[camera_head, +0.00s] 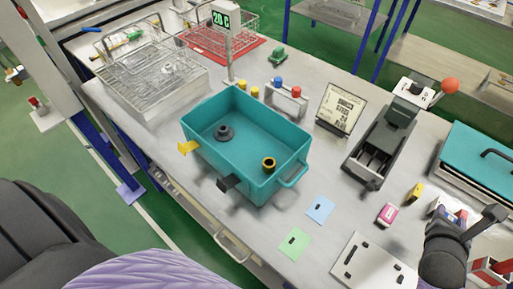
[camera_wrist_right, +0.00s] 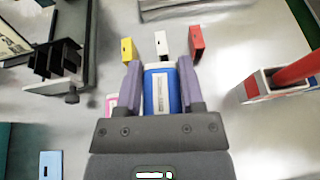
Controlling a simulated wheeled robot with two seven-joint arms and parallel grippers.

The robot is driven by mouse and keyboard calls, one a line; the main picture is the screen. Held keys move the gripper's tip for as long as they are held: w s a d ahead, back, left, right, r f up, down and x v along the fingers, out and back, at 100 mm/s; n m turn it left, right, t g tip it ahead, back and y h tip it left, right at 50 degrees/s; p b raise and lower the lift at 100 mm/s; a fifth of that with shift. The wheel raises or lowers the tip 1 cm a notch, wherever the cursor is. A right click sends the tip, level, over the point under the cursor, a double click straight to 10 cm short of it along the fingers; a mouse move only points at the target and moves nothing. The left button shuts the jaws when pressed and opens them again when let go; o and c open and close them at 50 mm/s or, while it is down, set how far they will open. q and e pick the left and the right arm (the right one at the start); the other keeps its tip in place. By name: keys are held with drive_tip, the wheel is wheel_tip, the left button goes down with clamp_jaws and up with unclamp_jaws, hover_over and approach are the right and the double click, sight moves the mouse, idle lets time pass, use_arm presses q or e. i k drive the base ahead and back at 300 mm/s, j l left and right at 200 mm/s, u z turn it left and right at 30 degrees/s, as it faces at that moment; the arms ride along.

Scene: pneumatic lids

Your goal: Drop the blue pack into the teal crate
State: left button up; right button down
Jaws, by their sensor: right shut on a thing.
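The blue pack (camera_wrist_right: 161,95), with a white label on its front, is between the two fingers of my right gripper (camera_wrist_right: 163,78), which is shut on it. In the head view the right gripper (camera_head: 452,222) is at the right edge of the table, and the pack is mostly hidden by my wrist. The teal crate (camera_head: 232,165) stands open at the table's middle, well to the left of the gripper. Inside it are a dark grey ring-shaped part (camera_head: 224,132) and a black and yellow ring (camera_head: 268,164). My left gripper is not in view.
A pink pack (camera_head: 387,214) and a yellow pack (camera_head: 415,193) lie near the gripper. White (camera_wrist_right: 161,44) and red (camera_wrist_right: 196,42) packs are beyond it. A dark device (camera_head: 380,145) and a sign (camera_head: 341,108) stand behind. Blue (camera_head: 320,209) and green (camera_head: 293,243) cards lie before the crate.

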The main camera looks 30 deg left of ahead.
sight(251, 153)
drive_tip(key=j, duration=1.2)
drive_tip(key=i+j, duration=0.1)
drive_tip(key=j, duration=1.1)
